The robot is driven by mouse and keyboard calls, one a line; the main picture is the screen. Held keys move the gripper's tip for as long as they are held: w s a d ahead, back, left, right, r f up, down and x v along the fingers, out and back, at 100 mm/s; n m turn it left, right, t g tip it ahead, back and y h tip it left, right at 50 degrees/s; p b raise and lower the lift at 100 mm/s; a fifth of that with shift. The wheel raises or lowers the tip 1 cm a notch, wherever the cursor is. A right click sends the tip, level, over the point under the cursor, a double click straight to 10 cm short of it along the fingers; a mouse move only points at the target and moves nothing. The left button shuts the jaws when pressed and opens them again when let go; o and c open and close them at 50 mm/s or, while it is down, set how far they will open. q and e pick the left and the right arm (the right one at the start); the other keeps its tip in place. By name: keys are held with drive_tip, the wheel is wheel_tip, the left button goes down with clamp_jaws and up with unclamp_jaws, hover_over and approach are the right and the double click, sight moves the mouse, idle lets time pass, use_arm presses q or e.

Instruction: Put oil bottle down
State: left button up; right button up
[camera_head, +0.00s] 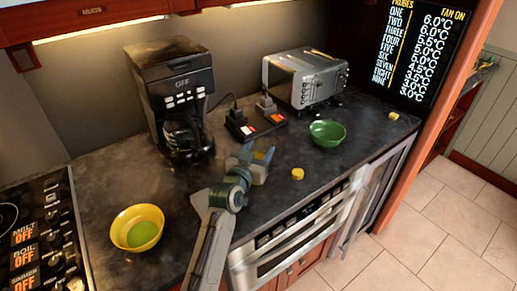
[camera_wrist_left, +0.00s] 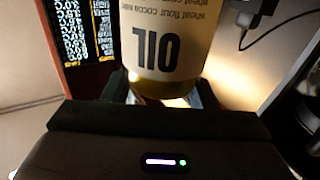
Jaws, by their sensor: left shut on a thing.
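The oil bottle (camera_wrist_left: 165,45) fills the upper middle of the left wrist view. It has a white label with large dark "OIL" lettering that reads upside down there, and yellowish contents. My left gripper (camera_wrist_left: 163,98) is shut on it, with the fingers at either side. In the head view my left gripper (camera_head: 258,165) is over the dark counter (camera_head: 115,185), in front of the coffee machine. The bottle is hard to make out there, with only a small yellow patch at the fingers. I cannot tell whether the bottle touches the counter. My right gripper is not in view.
A black coffee machine (camera_head: 175,95) and a silver toaster (camera_head: 305,78) stand at the back. A green bowl (camera_head: 327,133) and a small yellow object (camera_head: 297,174) are right of my gripper. A yellow bowl (camera_head: 137,228) is front left, near the stove (camera_head: 50,235).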

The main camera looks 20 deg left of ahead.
use_arm(q)
drive_tip(key=shift+f, duration=0.15)
drive_tip(key=o, duration=1.1)
drive_tip(key=shift+o, duration=0.2)
drive_tip(key=shift+r, duration=0.3)
drive_tip(key=s+a+b, duration=0.1)
drive_tip(key=s+b, duration=0.2)
drive_tip(key=s, duration=0.9)
drive_tip(key=shift+a, duration=0.3)
drive_tip(key=shift+f, duration=0.15)
